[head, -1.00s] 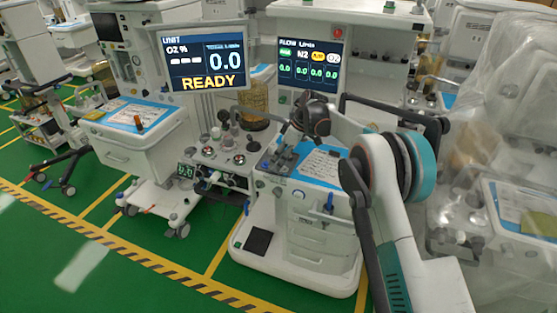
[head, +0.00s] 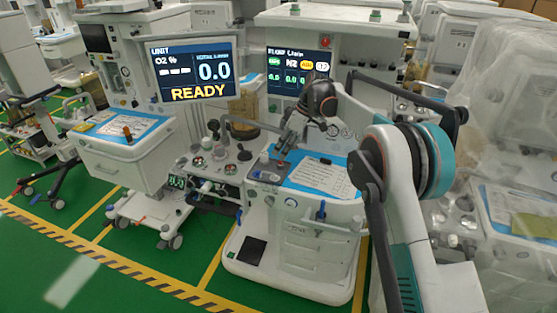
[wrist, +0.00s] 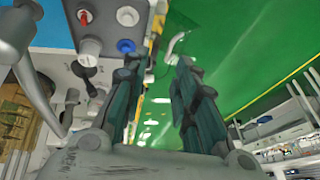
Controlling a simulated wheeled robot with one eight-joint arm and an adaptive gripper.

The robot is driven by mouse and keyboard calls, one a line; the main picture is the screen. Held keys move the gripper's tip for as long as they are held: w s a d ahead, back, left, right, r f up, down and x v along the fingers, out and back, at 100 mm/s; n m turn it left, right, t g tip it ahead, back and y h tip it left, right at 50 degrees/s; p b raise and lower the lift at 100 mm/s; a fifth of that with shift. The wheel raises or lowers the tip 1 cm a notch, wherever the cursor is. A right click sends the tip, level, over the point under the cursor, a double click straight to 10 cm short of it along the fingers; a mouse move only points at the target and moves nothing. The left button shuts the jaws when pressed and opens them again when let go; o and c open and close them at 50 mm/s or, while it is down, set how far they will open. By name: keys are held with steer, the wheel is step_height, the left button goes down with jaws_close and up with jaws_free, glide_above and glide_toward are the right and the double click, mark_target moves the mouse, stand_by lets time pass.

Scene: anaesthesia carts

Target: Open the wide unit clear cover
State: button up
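The wide unit (head: 285,268) is a white anaesthesia cart with a blue-topped work surface, drawers and a rear screen. I cannot pick out a separate clear cover on it for certain. A clear plastic sheet (head: 505,110) drapes over the equipment at the right of the head view. My gripper (head: 284,150) is over the left part of the cart's work surface, pointing down and to the left. In the wrist view my gripper (wrist: 160,62) has its two dark fingers apart, with nothing between them. White, red and blue knobs show beside the left finger.
A monitor (head: 194,72) reading READY stands left of the arm, and a second screen (head: 290,72) is behind it. Another cart (head: 120,160) with a drawer stands at the left. Green floor (head: 110,270) with yellow lines is clear at the front left.

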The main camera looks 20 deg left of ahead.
steer(key=v, duration=0.2)
steer(key=shift+r, duration=0.3)
